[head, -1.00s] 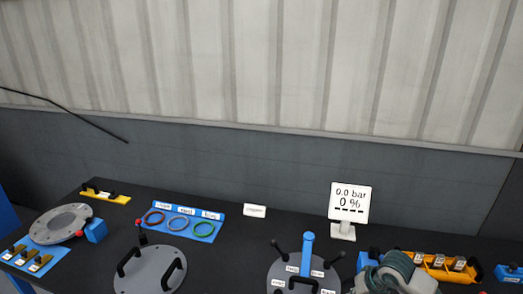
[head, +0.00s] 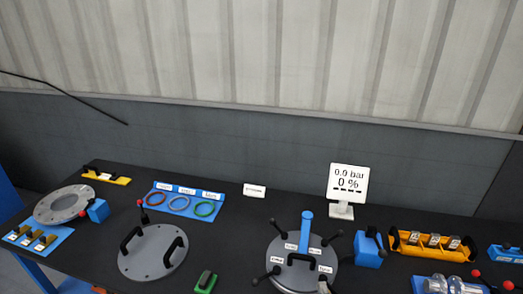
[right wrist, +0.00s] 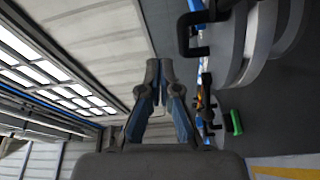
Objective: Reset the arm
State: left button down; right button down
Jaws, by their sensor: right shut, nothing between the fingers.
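My right gripper (right wrist: 160,70) shows in the right wrist view with its two dark fingers brought together at the tips and nothing between them. It points away from the camera, clear of the grey round flanged parts at the upper right of that view. In the head view I cannot make it out clearly. My left gripper is not in view. On the dark bench, a grey round plate with two black handles (head: 152,262) lies at centre left. A round lidded shell (head: 290,278) with a blue post and several black-knobbed levers stands at centre right.
A grey flange ring (head: 45,212) lies at left. A blue tray (head: 157,199) holds coloured rings. A display (head: 347,183) reads 0.0 bar, 0 %. An orange tray (head: 405,246) stands at right. A green block (head: 205,282) is near the front. The wall (head: 250,140) rises behind.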

jog(key=s+d+f+m+g+h, duration=0.4)
jog(key=s+f+m+g, duration=0.5)
jog(key=f, duration=0.7)
jog(key=s+f+m+g+y, duration=0.1)
jog(key=s+f+m+g, duration=0.25)
jog(key=s, duration=0.55)
jog(key=s+f+m+g+y, duration=0.2)
jog(key=s+f+m, duration=0.15)
jog(key=s, duration=0.45)
notch_tip(320, 180, down, 21)
jog(key=g, duration=0.2)
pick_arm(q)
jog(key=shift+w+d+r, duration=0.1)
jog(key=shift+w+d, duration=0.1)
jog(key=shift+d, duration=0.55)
pick_arm(e)
jog(key=s+f, duration=0.4)
jog(key=f, duration=0.3)
jog(key=s+d+f, duration=0.1)
jog(key=s+f, duration=0.4)
jog(key=f, duration=0.3)
jog(key=shift+n, duration=0.4)
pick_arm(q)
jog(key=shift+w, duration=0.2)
pick_arm(e)
jog(key=shift+d, duration=0.1)
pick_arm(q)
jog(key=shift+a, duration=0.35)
